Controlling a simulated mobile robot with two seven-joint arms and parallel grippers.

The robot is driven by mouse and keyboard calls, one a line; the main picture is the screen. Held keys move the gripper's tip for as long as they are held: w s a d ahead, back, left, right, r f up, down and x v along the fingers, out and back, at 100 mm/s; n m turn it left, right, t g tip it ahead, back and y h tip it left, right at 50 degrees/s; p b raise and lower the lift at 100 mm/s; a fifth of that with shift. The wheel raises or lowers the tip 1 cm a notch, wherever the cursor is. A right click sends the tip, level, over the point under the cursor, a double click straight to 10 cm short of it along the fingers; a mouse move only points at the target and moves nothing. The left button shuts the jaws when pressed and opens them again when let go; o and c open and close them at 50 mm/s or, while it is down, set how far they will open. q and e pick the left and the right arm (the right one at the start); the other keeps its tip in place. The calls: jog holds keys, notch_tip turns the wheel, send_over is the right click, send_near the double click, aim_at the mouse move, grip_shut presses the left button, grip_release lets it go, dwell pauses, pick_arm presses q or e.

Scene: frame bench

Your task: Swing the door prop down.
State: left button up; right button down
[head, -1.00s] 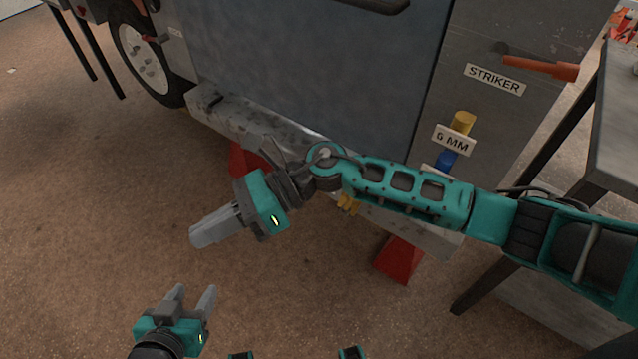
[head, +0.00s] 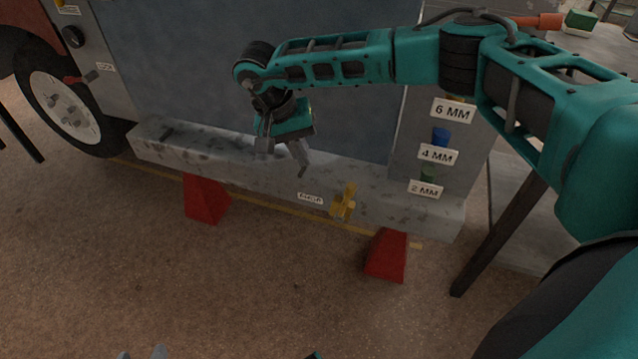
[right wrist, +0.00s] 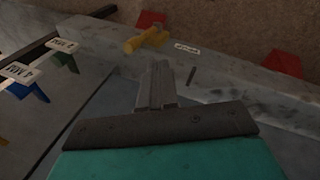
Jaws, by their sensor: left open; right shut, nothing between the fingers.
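A yellow fitting (head: 343,204) with a short upright arm is on the front of the grey sill, below the blue door panel. A small white label (head: 310,198) is beside it; I cannot read it clearly. In the right wrist view the yellow fitting (right wrist: 146,38) lies beyond my fingertips. My right gripper (head: 300,170) is shut and empty, above the sill and left of the fitting, apart from it. It also shows in the right wrist view (right wrist: 160,72). My left gripper (head: 145,353) shows only its grey fingertips at the bottom edge, open, far from the fitting.
Red stands (head: 205,198) and (head: 388,255) are under the sill (head: 260,172). Coloured pegs with labels "6 MM", "4 MM" and "2 MM" (head: 425,188) are to the right. A wheel (head: 62,108) is at left. A table stands at right; the floor in front is clear.

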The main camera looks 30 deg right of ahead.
jog(key=b, duration=0.3)
send_near(346, 201)
notch_tip(346, 201, down, 3)
jog(key=w+a, duration=0.1)
jog(key=a, duration=0.1)
pick_arm(q)
jog(key=shift+w+d+f+h, duration=0.1)
jog(key=shift+d+f+h, duration=0.2)
jog(key=shift+d+f, duration=0.35)
pick_arm(e)
jog(key=d, duration=0.1)
jog(key=s+d, duration=0.1)
jog(key=shift+d+f, duration=0.2)
jog(key=shift+d, duration=0.15)
